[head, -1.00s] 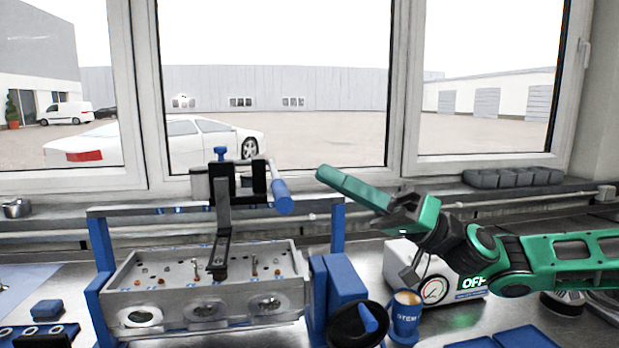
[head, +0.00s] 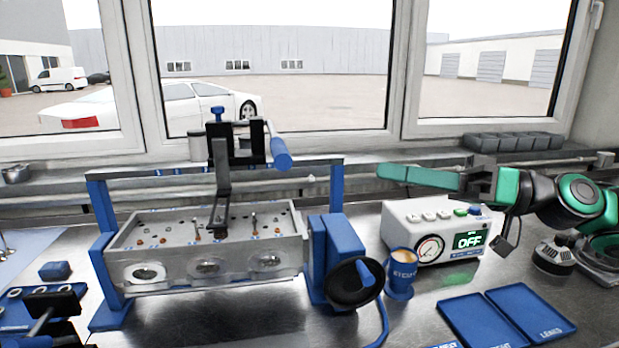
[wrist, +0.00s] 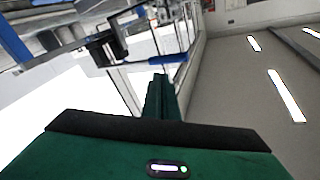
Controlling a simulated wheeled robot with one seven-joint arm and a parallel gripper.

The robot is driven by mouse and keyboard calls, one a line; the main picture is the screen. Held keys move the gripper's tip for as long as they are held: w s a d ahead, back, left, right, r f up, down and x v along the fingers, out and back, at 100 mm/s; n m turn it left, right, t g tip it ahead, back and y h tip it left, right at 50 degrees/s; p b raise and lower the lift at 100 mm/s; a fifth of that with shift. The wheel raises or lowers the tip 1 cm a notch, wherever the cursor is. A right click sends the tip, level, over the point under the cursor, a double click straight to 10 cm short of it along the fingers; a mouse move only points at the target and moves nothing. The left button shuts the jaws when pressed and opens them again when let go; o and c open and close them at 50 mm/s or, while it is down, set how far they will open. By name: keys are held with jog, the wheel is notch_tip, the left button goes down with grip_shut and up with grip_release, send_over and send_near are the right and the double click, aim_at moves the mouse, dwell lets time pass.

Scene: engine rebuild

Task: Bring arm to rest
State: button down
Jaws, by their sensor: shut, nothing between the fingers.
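My gripper (head: 392,173) is at the right in the head view, its green fingers together and pointing left. It is empty and sits in the air above the grey box with a gauge and an "OFF" display (head: 412,213). In the wrist view the closed green fingers (wrist: 162,92) show at the centre, with the window frames and the lever tool around them. My arm runs off the right edge of the head view.
An engine head (head: 205,272) sits in a blue stand with a lever tool (head: 222,180) over it. A blue cup (head: 401,279) and blue trays (head: 482,318) stand in front of the grey box. A dark bin row (head: 512,142) is on the sill.

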jog(key=s+d+f+m+t+h, duration=0.1)
jog(key=s+d+f+m+h, duration=0.25)
jog(key=d+f+h, duration=0.45)
jog(key=s+d+f+m+h, duration=0.2)
jog(key=d+f+m+h, duration=0.35)
jog(key=d+f, duration=0.45)
jog(key=s+d+f+m+g+h, duration=0.5)
jog(key=s+d+f+m, duration=0.2)
jog(key=s, duration=0.6)
jog(key=shift+d+f+m+g, duration=0.3)
jog(key=shift+d+f+m, duration=0.1)
jog(key=shift+d+f, duration=0.55)
jog(key=shift+w+d+r, duration=0.1)
jog(key=shift+w+f, duration=0.25)
jog(key=shift+w, duration=0.35)
